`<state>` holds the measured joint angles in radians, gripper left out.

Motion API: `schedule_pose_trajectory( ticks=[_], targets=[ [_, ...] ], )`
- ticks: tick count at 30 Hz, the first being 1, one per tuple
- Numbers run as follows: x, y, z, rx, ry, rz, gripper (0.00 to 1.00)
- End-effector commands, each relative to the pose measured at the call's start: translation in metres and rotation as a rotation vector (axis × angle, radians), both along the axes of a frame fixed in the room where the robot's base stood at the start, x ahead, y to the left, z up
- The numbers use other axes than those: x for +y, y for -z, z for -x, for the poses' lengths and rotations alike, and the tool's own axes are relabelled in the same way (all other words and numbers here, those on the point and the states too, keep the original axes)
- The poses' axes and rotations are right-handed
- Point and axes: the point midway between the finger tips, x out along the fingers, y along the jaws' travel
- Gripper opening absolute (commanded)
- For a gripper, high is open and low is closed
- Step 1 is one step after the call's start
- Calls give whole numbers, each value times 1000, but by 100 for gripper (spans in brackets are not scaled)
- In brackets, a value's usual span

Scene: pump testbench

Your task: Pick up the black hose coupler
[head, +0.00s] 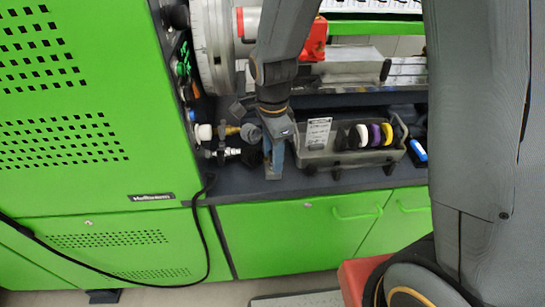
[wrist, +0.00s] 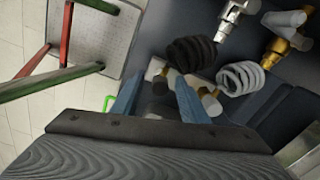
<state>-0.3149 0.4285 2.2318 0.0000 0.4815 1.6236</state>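The black ribbed hose coupler (wrist: 192,55) is in the upper middle of the wrist view, in line with a silver metal fitting (wrist: 235,14). In the head view the black coupler (head: 252,157) is dark and small, just left of my gripper (head: 273,168). A similar grey ribbed coupler (wrist: 240,77) lies beside it, near a brass fitting (wrist: 278,47). In the wrist view my gripper (wrist: 156,92) has its blue fingers apart. The black coupler is beyond the fingertips, not between them. Small dark and pale parts show in the gap; whether they touch the fingers is unclear.
A clear bin (head: 350,150) with several coloured rings stands right of my gripper. A green cabinet (head: 90,110) with hose ports rises at the left. Green drawers (head: 300,235) are below the dark bench. In the wrist view a red and green-legged stool (wrist: 95,40) stands on the floor.

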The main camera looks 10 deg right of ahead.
Motion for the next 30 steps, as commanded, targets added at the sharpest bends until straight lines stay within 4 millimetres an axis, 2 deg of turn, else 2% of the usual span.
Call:
schedule_pose_trajectory(
  ticks=[5,12,23,30],
  targets=[
    [0,0,0,0,0,0,40],
    [0,0,0,0,0,0,0],
    [0,-5,-1,-3,0,-1,0],
    [1,-39,-2,-6,0,-2,0]
  ],
)
